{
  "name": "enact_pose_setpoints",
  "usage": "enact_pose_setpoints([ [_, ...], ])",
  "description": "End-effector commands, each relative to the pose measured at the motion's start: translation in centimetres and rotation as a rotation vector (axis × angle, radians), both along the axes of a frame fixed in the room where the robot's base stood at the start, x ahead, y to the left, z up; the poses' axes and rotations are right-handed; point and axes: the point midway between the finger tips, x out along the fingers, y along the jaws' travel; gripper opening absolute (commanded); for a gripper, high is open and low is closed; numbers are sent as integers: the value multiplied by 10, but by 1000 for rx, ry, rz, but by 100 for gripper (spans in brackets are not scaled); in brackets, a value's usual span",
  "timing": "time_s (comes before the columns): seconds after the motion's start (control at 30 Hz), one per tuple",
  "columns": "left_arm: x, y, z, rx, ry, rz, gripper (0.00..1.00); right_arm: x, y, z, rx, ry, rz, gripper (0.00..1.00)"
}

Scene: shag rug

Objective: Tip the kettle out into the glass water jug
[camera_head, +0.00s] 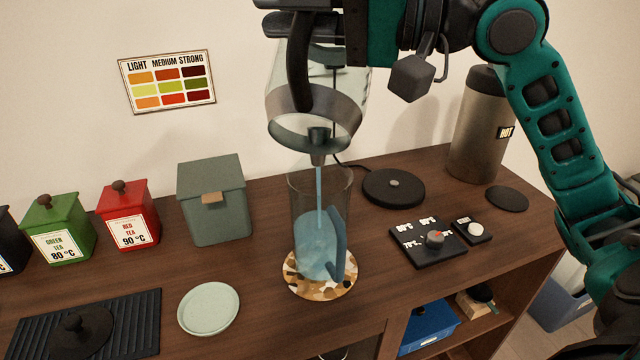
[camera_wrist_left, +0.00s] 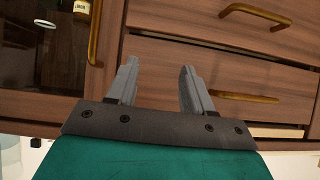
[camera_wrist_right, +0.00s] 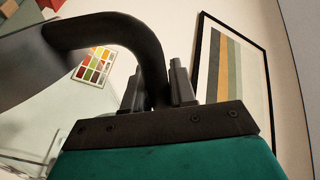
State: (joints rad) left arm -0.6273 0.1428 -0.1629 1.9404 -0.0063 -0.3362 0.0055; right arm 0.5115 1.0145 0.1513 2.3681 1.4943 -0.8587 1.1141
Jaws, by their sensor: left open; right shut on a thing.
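The glass kettle (camera_head: 315,105) is tilted above the glass water jug (camera_head: 302,205) in the head view. A thin blue stream of water falls from the kettle into the jug. The jug stands upright on a patterned round coaster (camera_head: 320,284) and holds blue water in its lower part; its blue handle (camera_head: 338,245) faces right. My right gripper (camera_head: 318,38) is shut on the kettle's black handle, which also shows in the right wrist view (camera_wrist_right: 120,35). My left gripper (camera_wrist_left: 158,80) is open and empty in the left wrist view, in front of wooden drawers.
A black round kettle base (camera_head: 393,187) and a control panel (camera_head: 428,243) lie right of the jug. A grey-green box (camera_head: 213,200) and red tin (camera_head: 130,215) stand left. A pale saucer (camera_head: 208,308) lies in front. A tall metal canister (camera_head: 478,125) stands back right.

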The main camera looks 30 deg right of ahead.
Motion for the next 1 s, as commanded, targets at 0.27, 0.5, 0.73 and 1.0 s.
enact_pose_setpoints([
  [0.27, 0, 0, 0, 0, 0, 0, 51, 0, -1, 3, 1, -10, -2, 0],
  [0.5, 0, 0, 5, 0, 0, 0, 51, 0, -1, 7, 1, -10, -2, 0],
  [0.73, 0, 0, 23, 0, -1, 0, 51, 0, -1, 24, 2, -9, -2, 0],
  [1.0, 1, 0, 3, 1, -1, -1, 51, 0, -1, 0, 2, -9, -2, 0],
])
